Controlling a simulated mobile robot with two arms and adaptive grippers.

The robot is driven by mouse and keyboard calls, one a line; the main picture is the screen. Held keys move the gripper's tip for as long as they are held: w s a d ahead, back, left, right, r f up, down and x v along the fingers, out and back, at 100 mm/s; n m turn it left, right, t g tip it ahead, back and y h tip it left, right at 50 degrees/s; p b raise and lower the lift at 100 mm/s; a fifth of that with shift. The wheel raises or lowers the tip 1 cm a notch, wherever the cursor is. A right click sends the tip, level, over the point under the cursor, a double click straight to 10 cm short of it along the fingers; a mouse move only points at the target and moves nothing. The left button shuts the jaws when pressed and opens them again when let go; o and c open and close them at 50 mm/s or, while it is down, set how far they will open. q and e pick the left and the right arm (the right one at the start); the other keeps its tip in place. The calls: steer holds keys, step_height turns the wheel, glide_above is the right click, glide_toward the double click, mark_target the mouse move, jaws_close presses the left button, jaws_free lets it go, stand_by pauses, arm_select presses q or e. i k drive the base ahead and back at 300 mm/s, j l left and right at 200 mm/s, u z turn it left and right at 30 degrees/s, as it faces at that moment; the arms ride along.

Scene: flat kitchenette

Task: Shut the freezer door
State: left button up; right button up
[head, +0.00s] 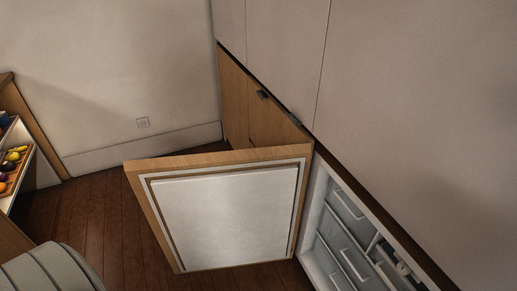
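The freezer door (225,215) stands wide open in the middle of the head view. It has a wooden outer panel and edge, and its white inner side faces me. Its hinge side is at the right, beside the freezer opening. The freezer compartment (318,222) is at the lower right, with a white frame and several drawers with pale handles (352,264). The door's lower part is close to the bottom of the view. Neither of my grippers is in view.
Tall plain cabinet fronts (420,100) fill the right side. Wooden lower cabinets (250,105) with dark handles stand beyond the door. A shelf unit with colourful produce (12,165) stands at the left. Dark wood floor (85,215) is clear between it and the door.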

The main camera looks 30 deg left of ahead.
mark_target(207, 211)
steer(key=i+j+z, duration=0.15)
steer(key=j, duration=0.5)
steer(key=j+z, duration=0.15)
steer(key=j, duration=0.5)
steer(key=j+z, duration=0.25)
steer(key=j, duration=0.25)
steer(key=k+j+z, duration=0.25)
steer(key=j, duration=0.2)
steer(key=j+z, duration=0.25)
steer(key=j, duration=0.2)
steer(key=k+j+z, duration=0.25)
steer(key=j, duration=0.2)
steer(key=k+j+z, duration=0.25)
steer(key=j, duration=0.15)
steer(key=k+j+z, duration=0.1)
steer(key=j+z, duration=0.15)
steer(key=j, duration=0.1)
